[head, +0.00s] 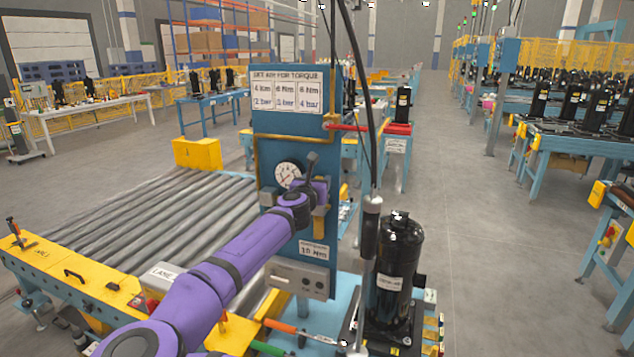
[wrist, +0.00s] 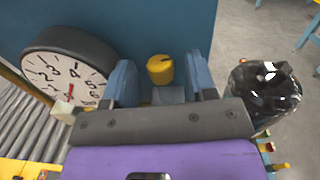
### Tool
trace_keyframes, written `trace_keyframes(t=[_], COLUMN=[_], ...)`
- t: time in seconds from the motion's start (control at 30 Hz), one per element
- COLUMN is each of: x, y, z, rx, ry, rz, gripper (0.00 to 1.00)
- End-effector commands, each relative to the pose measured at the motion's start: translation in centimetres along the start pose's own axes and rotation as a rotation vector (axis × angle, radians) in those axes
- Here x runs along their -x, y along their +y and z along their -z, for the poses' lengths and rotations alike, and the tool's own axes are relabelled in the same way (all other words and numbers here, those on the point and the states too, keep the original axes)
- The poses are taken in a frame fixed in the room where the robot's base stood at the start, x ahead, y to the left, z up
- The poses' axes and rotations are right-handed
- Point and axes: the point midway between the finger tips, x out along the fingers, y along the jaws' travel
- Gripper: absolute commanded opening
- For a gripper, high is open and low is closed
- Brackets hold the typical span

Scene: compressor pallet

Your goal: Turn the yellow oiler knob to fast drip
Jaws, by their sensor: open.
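The yellow oiler knob (wrist: 160,70) has a round top with a dark mark on it. In the wrist view it shows between the two blue-grey fingers of my gripper (wrist: 161,64), with a gap on each side. My gripper is open and holds nothing. In the head view my gripper (head: 318,188) is at the blue panel (head: 292,120), just right of the gauge. I cannot make out the knob clearly there, as my arm and gripper cover that spot.
A round white gauge (wrist: 68,82) stands close left of my gripper; it also shows in the head view (head: 288,175). A black compressor (head: 398,268) stands to the right. A roller conveyor (head: 150,225) lies left.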

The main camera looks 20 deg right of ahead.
Motion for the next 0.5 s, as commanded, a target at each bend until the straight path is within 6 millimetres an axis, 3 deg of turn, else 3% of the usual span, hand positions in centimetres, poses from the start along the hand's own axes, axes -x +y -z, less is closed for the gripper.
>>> trace_keyframes(t=[0.33, 0.5], x=[-0.35, -0.34], y=[0.04, 0.03], z=[0.0, 0.0], rx=[0.0, 0.0], ry=[0.0, 0.0], rz=[-0.001, -0.001], gripper=[0.52, 0.13])
